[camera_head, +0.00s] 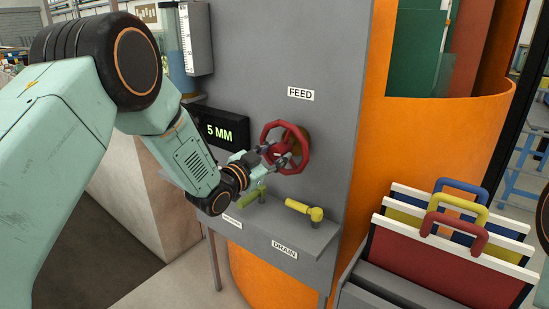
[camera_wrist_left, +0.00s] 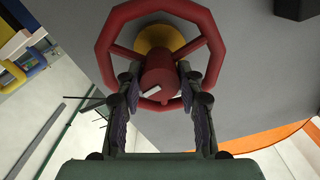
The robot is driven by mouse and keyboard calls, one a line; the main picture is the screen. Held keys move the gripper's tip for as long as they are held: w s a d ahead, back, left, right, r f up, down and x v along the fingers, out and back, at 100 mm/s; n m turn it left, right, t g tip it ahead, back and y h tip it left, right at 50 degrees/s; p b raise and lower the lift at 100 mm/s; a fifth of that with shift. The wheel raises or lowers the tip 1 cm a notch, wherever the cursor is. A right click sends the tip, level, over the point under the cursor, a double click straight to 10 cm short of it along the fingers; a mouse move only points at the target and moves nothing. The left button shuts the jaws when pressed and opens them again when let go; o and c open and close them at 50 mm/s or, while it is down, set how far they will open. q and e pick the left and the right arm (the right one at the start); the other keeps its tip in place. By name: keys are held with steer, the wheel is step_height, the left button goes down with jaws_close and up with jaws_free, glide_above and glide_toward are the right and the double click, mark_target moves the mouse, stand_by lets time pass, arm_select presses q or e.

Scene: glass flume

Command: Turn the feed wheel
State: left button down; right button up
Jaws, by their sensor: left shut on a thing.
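The red feed wheel (camera_head: 304,148) is mounted on the grey panel below the FEED label (camera_head: 301,92). In the left wrist view its rim (camera_wrist_left: 105,40) and spokes show, with a yellow collar behind the hub (camera_wrist_left: 158,78). The hub carries a pale mark. My left gripper (camera_head: 281,154) reaches the wheel from the left. In the left wrist view its two fingers (camera_wrist_left: 158,92) lie on either side of the hub, inside the lower part of the rim, shut on it. The finger pads' contact is partly hidden. My right gripper is not seen.
A display (camera_head: 222,130) reading 5 MM sits left of the wheel. Below are a green lever (camera_head: 247,199) and a yellow lever (camera_head: 304,209), above the DRAIN label (camera_head: 284,250). Framed panels with handles (camera_head: 445,250) stand at right, beside an orange curved wall (camera_head: 430,130).

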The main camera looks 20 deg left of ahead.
arm_select(q)
steer(key=m+b, duration=0.1)
steer(key=m, duration=0.2)
steer(key=shift+m+b, duration=0.35)
steer(key=shift+m, duration=0.05)
steer(key=m+b, duration=0.2)
steer(key=m, duration=0.1)
steer(key=shift+m, duration=0.3)
steer(key=m+b, duration=0.2)
steer(key=m, duration=0.1)
steer(key=shift+m, duration=0.4)
steer(key=m+b, duration=0.3)
steer(key=shift+m, duration=0.3)
steer(key=m+b, duration=0.9)
steer(key=b, duration=0.1)
steer(key=shift+f, duration=0.2)
steer(key=shift+r+m+b, duration=0.1)
steer(key=shift+m+b, duration=1.1)
steer(key=shift+b, duration=0.3)
steer(key=c, duration=0.8)
jaws_free()
steer(key=shift+r, duration=0.1)
steer(key=shift+c, duration=0.2)
